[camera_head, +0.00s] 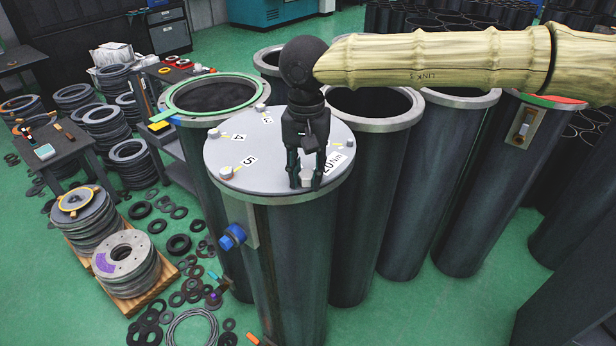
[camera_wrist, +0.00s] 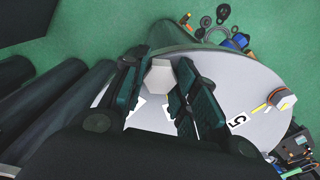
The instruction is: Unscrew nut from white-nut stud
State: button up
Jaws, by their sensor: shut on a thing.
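A pale grey-white hex nut (camera_head: 306,179) sits near the front edge of the round grey flange plate (camera_head: 265,150), beside a "20Nm" label. My gripper (camera_head: 308,172) points down over the plate with its dark fingers on either side of this nut. In the wrist view the nut (camera_wrist: 162,74) shows between the tips of my gripper (camera_wrist: 157,80), and the jaws are shut on it. The nut appears to be at plate level; the stud inside it is hidden. The plate (camera_wrist: 215,80) also fills the middle of the wrist view.
Other nuts stand around the plate rim, one by the "5" label (camera_head: 226,172) and one by the "4" label (camera_head: 214,133). Open flanged cylinders (camera_head: 440,190) crowd the right and back. A blue fitting (camera_head: 232,236) juts from the front cylinder. Loose rings (camera_head: 180,245) litter the floor.

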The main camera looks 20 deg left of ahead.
aim_at(307, 174)
jog(key=n, duration=0.4)
jog(key=shift+r+p, duration=1.55)
jog(key=shift+p, duration=1.2)
jog(key=shift+r+p, duration=1.5)
jog(key=shift+p, duration=1)
jog(key=shift+c, duration=0.2)
jog(key=shift+f, duration=0.1)
